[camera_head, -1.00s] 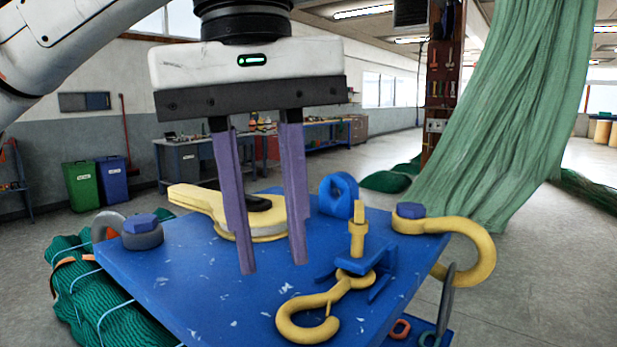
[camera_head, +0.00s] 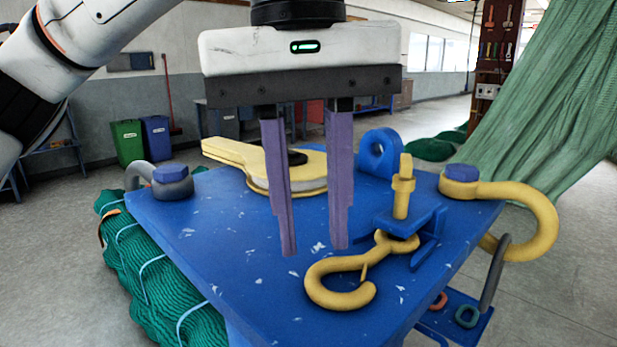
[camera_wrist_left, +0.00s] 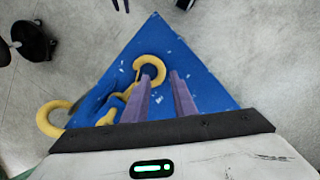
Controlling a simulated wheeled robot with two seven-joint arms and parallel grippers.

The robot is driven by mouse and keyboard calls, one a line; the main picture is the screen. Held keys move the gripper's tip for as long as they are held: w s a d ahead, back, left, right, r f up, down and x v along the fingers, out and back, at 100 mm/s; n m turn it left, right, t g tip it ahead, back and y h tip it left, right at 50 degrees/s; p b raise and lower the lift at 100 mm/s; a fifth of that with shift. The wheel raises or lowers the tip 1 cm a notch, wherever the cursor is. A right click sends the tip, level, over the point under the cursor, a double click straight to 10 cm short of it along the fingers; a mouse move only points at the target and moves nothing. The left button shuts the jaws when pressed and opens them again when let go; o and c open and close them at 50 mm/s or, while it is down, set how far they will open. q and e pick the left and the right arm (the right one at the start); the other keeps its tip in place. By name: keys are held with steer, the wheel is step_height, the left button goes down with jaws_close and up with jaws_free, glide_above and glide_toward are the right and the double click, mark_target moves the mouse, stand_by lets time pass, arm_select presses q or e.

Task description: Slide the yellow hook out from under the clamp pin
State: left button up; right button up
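The yellow hook (camera_head: 335,285) lies on the blue table (camera_head: 215,235), its curved end towards the front and its eye end at the blue clamp bracket. The yellow clamp pin (camera_head: 402,190) stands upright in the blue clamp (camera_head: 428,222), over the hook's eye. Whether the pin passes through the eye I cannot tell. My left gripper (camera_head: 314,250) points down with its purple fingers apart and empty, above the table left of and behind the hook's curve. In the left wrist view the hook (camera_wrist_left: 150,68) shows just beyond the fingertips (camera_wrist_left: 164,76).
A yellow block (camera_head: 235,155) lies behind my fingers. A blue lug (camera_head: 380,152) stands at the back. Shackles stand at the left (camera_head: 172,180) and right (camera_head: 530,215) corners. A green net bundle (camera_head: 160,275) lies left of the table. The table's left front is clear.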

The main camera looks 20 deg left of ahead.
mark_target(316, 278)
arm_select(q)
steer(key=shift+w+d+f, duration=0.1)
steer(key=shift+f, duration=2.1)
jaws_close()
